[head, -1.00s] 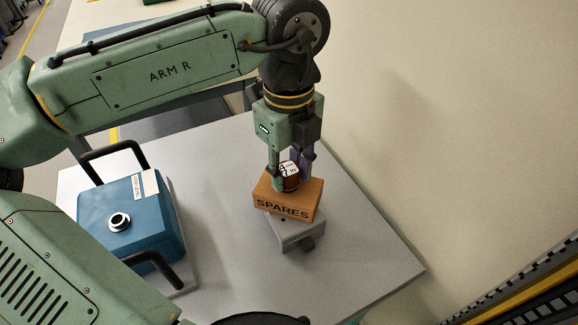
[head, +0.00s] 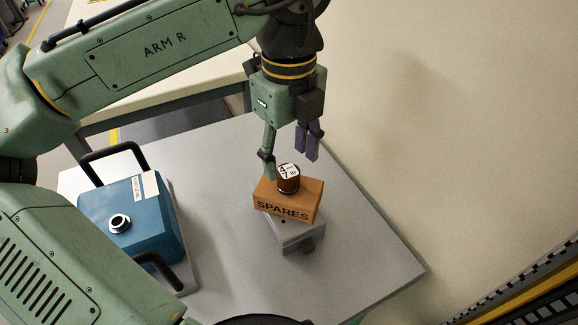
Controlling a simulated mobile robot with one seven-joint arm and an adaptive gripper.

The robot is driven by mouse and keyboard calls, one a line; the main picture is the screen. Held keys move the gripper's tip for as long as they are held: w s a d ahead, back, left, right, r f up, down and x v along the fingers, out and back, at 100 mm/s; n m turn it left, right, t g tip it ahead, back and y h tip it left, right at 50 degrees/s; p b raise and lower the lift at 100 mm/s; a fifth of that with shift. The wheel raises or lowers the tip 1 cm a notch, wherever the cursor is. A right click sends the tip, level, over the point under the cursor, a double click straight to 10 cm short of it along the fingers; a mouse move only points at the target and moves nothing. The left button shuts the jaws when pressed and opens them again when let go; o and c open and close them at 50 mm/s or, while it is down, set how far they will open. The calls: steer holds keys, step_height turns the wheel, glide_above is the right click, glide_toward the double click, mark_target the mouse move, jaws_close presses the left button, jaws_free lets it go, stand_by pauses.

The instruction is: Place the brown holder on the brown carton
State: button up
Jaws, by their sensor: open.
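The brown holder (head: 289,184) is a small dark brown cylinder with a white marked label on top. It stands upright on the top of the brown carton (head: 298,208), which reads SPARES on its front. The carton rests on a grey block (head: 293,237) on the table.
A blue case (head: 148,222) with black handles stands on the left of the grey table (head: 350,270). A beige wall (head: 460,120) runs along the right. The table is bare to the right and in front of the carton.

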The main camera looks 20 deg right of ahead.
mark_target(289, 173)
step_height(289, 173, up, 8)
steer(key=shift+s+f, duration=0.1)
stand_by(0.4)
